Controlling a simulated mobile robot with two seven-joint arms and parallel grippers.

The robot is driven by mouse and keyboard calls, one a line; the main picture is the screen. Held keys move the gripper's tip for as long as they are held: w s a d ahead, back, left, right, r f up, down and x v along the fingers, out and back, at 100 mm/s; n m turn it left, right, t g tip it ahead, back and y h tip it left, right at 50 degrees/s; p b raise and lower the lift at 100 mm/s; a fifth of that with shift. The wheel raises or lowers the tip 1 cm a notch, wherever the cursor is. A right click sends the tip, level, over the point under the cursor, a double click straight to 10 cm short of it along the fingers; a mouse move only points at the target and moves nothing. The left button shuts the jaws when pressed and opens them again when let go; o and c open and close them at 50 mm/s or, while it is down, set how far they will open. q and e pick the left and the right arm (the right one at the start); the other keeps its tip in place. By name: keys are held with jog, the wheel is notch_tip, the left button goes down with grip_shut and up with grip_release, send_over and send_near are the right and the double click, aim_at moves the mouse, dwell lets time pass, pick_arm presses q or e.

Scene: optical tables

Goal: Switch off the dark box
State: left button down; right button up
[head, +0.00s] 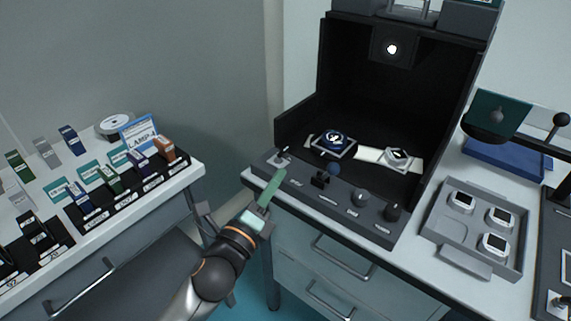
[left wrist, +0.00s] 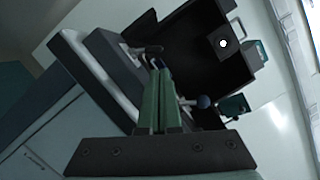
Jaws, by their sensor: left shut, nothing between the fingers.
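The dark box (head: 298,128) is a black open-fronted enclosure on the right-hand table, with a small bright light (head: 392,49) at its upper back. A dark control panel (head: 325,200) runs along its front edge, with a small lever switch (head: 283,155) at the left end and several knobs. My left gripper (head: 275,182) has green fingers, shut and empty, just in front of the panel's left end near the lever. In the left wrist view the shut fingers (left wrist: 159,80) point toward the panel and box. Contact with the lever cannot be told. My right gripper is not in view.
A grey tray (head: 436,225) with several white devices stands at right. The left table (head: 150,190) holds rows of labelled boxes. Open floor lies between the tables.

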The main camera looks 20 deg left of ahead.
aim_at(286, 176)
pick_arm(q)
jog(key=w, duration=0.4)
jog(key=shift+d+r, duration=0.25)
jog(key=shift+w, duration=0.25)
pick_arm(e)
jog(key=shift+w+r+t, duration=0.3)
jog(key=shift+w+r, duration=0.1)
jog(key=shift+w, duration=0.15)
pick_arm(q)
jog(key=shift+r, duration=0.1)
jog(key=shift+n+p, duration=0.3)
jog(key=shift+p, duration=0.1)
jog(key=shift+r, duration=0.1)
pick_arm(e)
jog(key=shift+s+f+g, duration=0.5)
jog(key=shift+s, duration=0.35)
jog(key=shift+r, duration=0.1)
pick_arm(q)
jog(key=shift+a+n+p, duration=0.1)
jog(key=shift+n+p, duration=0.2)
jog(key=shift+p, duration=0.1)
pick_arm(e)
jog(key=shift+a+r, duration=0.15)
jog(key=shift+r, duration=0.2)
